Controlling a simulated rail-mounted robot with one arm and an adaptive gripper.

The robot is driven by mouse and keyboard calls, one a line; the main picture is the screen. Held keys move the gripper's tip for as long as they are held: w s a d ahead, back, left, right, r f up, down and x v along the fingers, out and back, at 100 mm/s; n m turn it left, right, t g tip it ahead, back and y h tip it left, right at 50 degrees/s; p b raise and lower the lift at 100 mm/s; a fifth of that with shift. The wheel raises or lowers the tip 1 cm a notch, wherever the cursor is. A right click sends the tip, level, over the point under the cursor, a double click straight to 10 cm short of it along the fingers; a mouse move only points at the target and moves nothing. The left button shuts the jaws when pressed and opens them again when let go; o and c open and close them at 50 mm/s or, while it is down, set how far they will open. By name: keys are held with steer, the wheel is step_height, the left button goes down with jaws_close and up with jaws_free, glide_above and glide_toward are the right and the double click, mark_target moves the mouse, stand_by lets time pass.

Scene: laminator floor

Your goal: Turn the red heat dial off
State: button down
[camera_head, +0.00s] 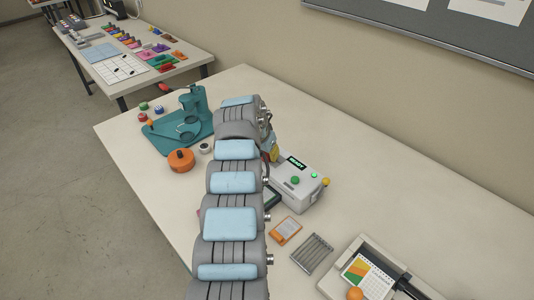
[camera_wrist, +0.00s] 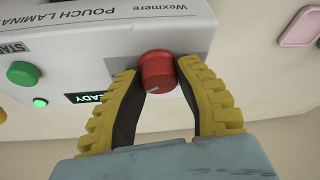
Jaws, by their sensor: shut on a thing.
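The red heat dial (camera_wrist: 158,72) sits on the front of the white pouch laminator (camera_wrist: 100,30) in the wrist view. My gripper (camera_wrist: 159,88) is shut on the dial, with a yellow-edged finger on each side of it. A pale pointer line shows on the dial's face, near its lower right in this view; the scale marks are not readable. In the head view the laminator (camera_head: 303,182) stands on the table beside my arm. My arm hides the dial and most of my gripper there.
The laminator carries a green button (camera_wrist: 23,74), a lit display (camera_wrist: 88,97) and a small green light. A teal press (camera_head: 180,125) and an orange round object (camera_head: 181,160) stand left of my arm. A paper trimmer (camera_head: 345,265) lies at the front right. The table's far right is clear.

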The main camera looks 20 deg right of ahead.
steer(key=shift+n+p, duration=0.3)
steer(key=shift+p, duration=0.25)
steer(key=shift+r, duration=0.1)
steer(key=n+t+y+p, duration=0.1)
steer(key=n+p, duration=0.1)
steer(key=p, duration=0.1)
steer(key=shift+s+d+n, duration=0.1)
steer(key=shift+n, duration=0.3)
steer(key=shift+f+n+t+y+p, duration=0.15)
steer(key=shift+n+y+p, duration=0.15)
steer(key=shift+n+p, duration=0.45)
steer(key=shift+f+n+t+y+p, duration=0.15)
steer(key=shift+n+y+p, duration=0.15)
steer(key=shift+n+p, duration=0.45)
steer(key=shift+n, duration=0.3)
steer(key=c, duration=0.7)
jaws_free()
steer(key=shift+r, duration=0.15)
steer(key=shift+r, duration=0.1)
